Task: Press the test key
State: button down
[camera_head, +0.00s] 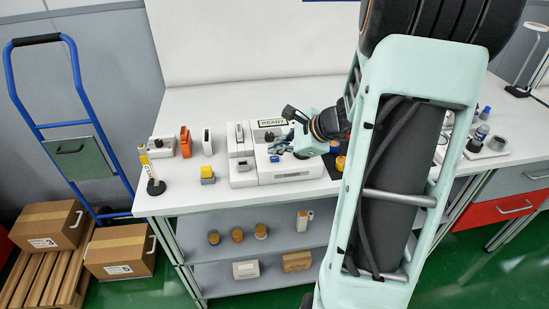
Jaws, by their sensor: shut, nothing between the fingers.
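A white test machine (291,174) stands on the white table, with a small sign reading READY (271,122) at its back. I cannot make out with certainty which small part of the machine is the test key. My gripper (274,151) reaches in from the right and is over the machine's top. It is shut and empty, and it looks small against the machine. I cannot tell whether its fingertips touch anything. My wrist and gripper hide part of the machine's top and right side.
A white unit (241,166) stands left of the machine. Further left are a yellow-and-grey block (207,174), an orange item (185,142) and a marker post (153,173). Grey shelves (215,258) below hold jars and boxes.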

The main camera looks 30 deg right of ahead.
aim_at(276, 159)
jog(key=shift+f+b, duration=0.45)
jog(key=shift+b, duration=0.05)
jog(key=shift+f+b, duration=0.35)
jog(key=shift+b, duration=0.05)
dwell(0.5)
jog(key=shift+r, duration=0.1)
dwell(0.3)
jog(key=shift+r+p, duration=0.55)
jog(key=shift+r, duration=0.15)
jog(key=shift+r, duration=0.1)
notch_tip(276, 159, up, 5)
jog(key=p, duration=0.4)
dwell(0.6)
